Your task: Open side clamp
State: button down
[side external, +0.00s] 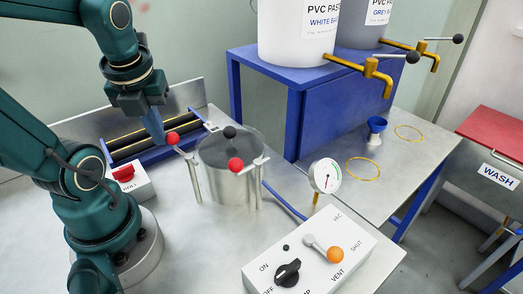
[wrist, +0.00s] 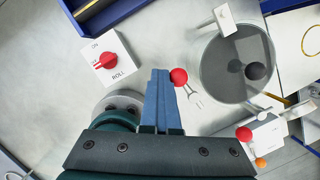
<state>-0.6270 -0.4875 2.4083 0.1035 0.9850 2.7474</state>
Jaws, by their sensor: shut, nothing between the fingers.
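A metal pot (side external: 228,185) with a clear-looking lid and black knob (side external: 230,132) stands on the bench; it also shows in the wrist view (wrist: 228,82). Clamp levers with red balls stand at its sides. One red ball (side external: 172,138) is on the pot's left, the other (side external: 236,165) at its front right; in the wrist view they are the near ball (wrist: 179,76) and the lower right ball (wrist: 244,133). My gripper (side external: 160,139) is shut and empty, its blue fingertips (wrist: 160,74) right beside the near ball. I cannot tell whether they touch.
A ROLL switch box (side external: 128,180) is left of the pot, before a blue-framed roller unit (side external: 150,140). A gauge (side external: 325,175) and a control box (side external: 310,255) stand right. Paste tanks (side external: 298,30) are behind on a blue stand (side external: 340,105).

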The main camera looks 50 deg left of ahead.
jog(key=shift+w+d+v, duration=0.35)
jog(key=shift+d+v, duration=0.15)
jog(key=shift+v, duration=2.2)
jog(key=w+d+f+n+t+h, duration=0.1)
jog(key=d+n, duration=0.3)
jog(key=n, duration=0.8)
jog(key=w+d+f+n+t+h, duration=0.1)
jog(key=d+n+t, duration=0.2)
jog(key=n, duration=0.9)
jog(key=shift+d+f+n, duration=0.3)
jog(key=shift+d+n, duration=0.1)
jog(key=shift+d, duration=0.7)
